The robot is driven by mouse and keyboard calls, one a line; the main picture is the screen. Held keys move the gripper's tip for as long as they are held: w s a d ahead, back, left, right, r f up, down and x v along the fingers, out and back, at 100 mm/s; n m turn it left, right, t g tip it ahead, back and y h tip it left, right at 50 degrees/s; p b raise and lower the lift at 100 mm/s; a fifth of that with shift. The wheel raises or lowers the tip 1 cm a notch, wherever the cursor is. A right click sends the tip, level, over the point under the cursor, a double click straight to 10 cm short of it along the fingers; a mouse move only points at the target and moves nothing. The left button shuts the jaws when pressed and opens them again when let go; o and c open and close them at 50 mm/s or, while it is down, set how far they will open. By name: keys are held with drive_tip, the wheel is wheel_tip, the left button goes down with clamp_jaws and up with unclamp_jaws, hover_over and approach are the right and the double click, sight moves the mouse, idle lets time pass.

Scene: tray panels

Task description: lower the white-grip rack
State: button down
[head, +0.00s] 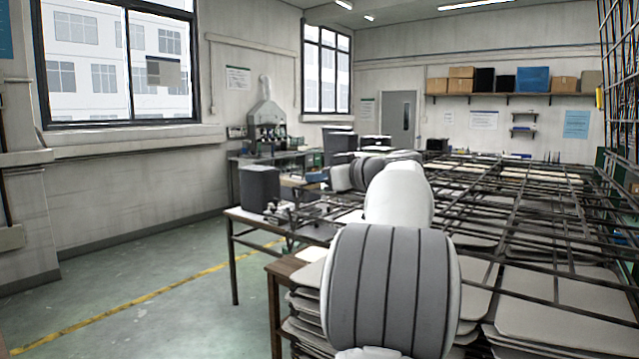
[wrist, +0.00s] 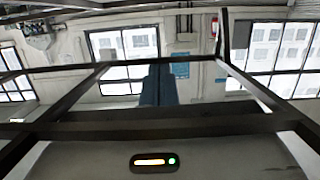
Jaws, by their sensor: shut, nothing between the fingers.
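Dark metal rack frames (head: 518,205) with thin bars spread over the right half of the head view, among pale flat tray panels (head: 560,316). I cannot make out a white grip on any of them, so I cannot tell which is the white-grip rack. My arm reaches away from the camera and hides part of the frames. In the wrist view, my gripper's dark blue fingers (wrist: 165,72) are together and empty. Dark frame bars (wrist: 253,86) cross that view around the fingers. I cannot tell whether the fingers touch a bar.
A dark bin (head: 260,189) stands on a table left of my arm. A workbench with a machine (head: 267,127) is farther back. Boxes (head: 461,78) sit on a wall shelf. The green floor (head: 140,290) at the left is clear, with a yellow line.

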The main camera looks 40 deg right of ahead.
drive_tip(key=f, duration=0.2)
drive_tip(key=shift+d+f+g, duration=0.2)
drive_tip(key=shift+f+g, duration=0.1)
drive_tip(key=shift+f, duration=0.05)
wheel_tip(320, 180, up, 13)
drive_tip(key=p, duration=0.1)
drive_tip(key=shift+a+f, duration=0.15)
drive_tip(key=shift+f, duration=0.05)
idle(0.5)
